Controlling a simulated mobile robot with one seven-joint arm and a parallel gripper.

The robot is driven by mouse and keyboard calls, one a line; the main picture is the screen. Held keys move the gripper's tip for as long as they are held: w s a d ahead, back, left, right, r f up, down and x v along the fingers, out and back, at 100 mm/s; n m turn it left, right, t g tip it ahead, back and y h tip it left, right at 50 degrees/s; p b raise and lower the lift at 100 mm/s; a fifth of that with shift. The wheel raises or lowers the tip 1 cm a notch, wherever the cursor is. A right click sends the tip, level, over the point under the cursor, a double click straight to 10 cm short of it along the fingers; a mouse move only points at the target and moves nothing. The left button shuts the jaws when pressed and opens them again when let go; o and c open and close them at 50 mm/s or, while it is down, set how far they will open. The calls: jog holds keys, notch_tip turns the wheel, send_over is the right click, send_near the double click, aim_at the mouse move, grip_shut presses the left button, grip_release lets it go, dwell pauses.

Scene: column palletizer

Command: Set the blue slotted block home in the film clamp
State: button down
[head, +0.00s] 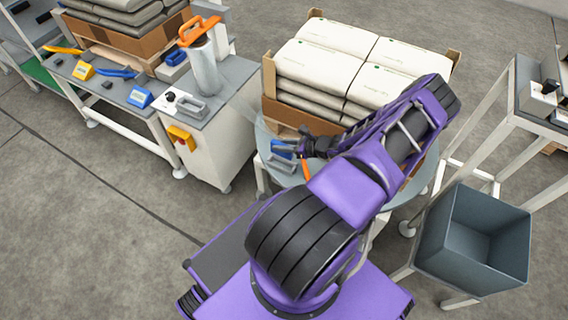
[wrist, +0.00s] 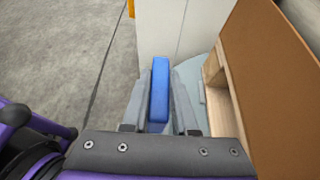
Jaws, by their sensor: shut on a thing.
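My gripper (head: 290,151) is shut on the blue slotted block (wrist: 160,95). In the wrist view the block stands upright between the two grey fingers, its narrow face towards the camera; its slot cannot be made out. In the head view the block (head: 282,149) shows small beyond the gripper, above the round grey table. A grey fixture (head: 191,107), which looks like the film clamp, sits on the cabinet top left of and apart from my gripper. The clamp cannot be made out in the wrist view.
The round table (head: 264,134) lies under my gripper. Stacked white sacks (head: 328,58) in a cardboard and wood surround stand close behind. A film roll with orange handle (head: 205,65) stands beside the clamp. A grey bin (head: 450,250) is at right. The floor at left is clear.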

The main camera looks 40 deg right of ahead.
notch_tip(320, 180, down, 8)
jog(key=shift+r+b, duration=0.15)
jog(key=shift+b, duration=0.65)
jog(key=c, duration=0.7)
grip_release()
jog(key=shift+r, duration=0.1)
jog(key=p+v, duration=0.1)
jog(key=v, duration=1.1)
